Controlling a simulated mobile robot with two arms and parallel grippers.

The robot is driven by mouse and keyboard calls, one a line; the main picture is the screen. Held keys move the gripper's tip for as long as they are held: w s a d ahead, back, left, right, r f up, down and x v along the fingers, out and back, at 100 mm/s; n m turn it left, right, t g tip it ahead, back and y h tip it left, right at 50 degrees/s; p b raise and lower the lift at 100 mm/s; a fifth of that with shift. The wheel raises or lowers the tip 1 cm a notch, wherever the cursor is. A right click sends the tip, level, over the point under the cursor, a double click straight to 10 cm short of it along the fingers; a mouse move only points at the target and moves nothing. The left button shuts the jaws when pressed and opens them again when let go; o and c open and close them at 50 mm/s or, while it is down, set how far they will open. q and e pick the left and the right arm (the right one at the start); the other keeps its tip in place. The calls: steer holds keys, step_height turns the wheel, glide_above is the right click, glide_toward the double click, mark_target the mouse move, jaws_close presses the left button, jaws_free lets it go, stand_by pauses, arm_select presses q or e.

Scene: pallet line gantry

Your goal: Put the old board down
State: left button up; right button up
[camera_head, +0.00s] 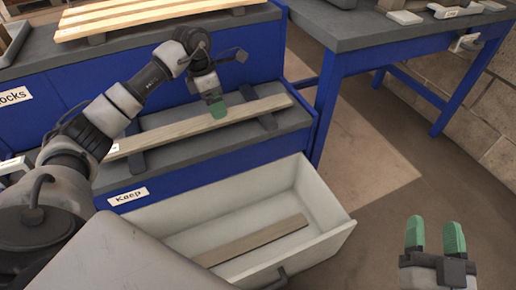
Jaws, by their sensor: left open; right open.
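A grey-brown board (180,129) lies across dark supports on the lower grey ledge of the blue bench. A second, similar board (250,241) lies flat on the floor of the open white drawer (330,222). I cannot tell from the picture which of the two is the old one. My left gripper (217,106), with green fingertips, is open at the board on the ledge; whether it touches the board is unclear. My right gripper (435,236) is open and empty over the floor, right of the drawer.
A label reading "Keep" (128,196) is on the blue face above the drawer. Light slats (150,14) lie on the upper bench top. A blue-legged table (390,38) with small items stands at the right. Bare floor lies between drawer and table.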

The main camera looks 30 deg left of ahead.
arm_select(q)
steer(key=s+d+f+h, duration=0.15)
steer(key=d+h, duration=0.35)
steer(key=d, duration=0.6)
steer(key=s+d+f+h, duration=0.1)
steer(key=s+d+h, duration=0.25)
steer(key=d, duration=0.65)
steer(key=s+d+r+n+t+h, duration=0.4)
steer(key=s+d+r+n+h, duration=0.25)
steer(key=d+h, duration=0.3)
steer(key=s+a+n+t+y, duration=0.1)
steer(key=n+t+y, duration=0.4)
steer(key=n, duration=0.6)
steer(key=s+a+n+t+y, duration=0.1)
steer(key=a+n+t+y, duration=0.3)
steer(key=n, duration=0.8)
steer(key=s+a+n+t+y, duration=0.1)
steer(key=n+t+y, duration=0.5)
steer(key=n, duration=0.6)
steer(key=shift+s+a+f+y, duration=0.3)
steer(key=shift+s+a+f, duration=0.1)
steer(key=shift+a, duration=0.45)
steer(key=shift+n, duration=0.25)
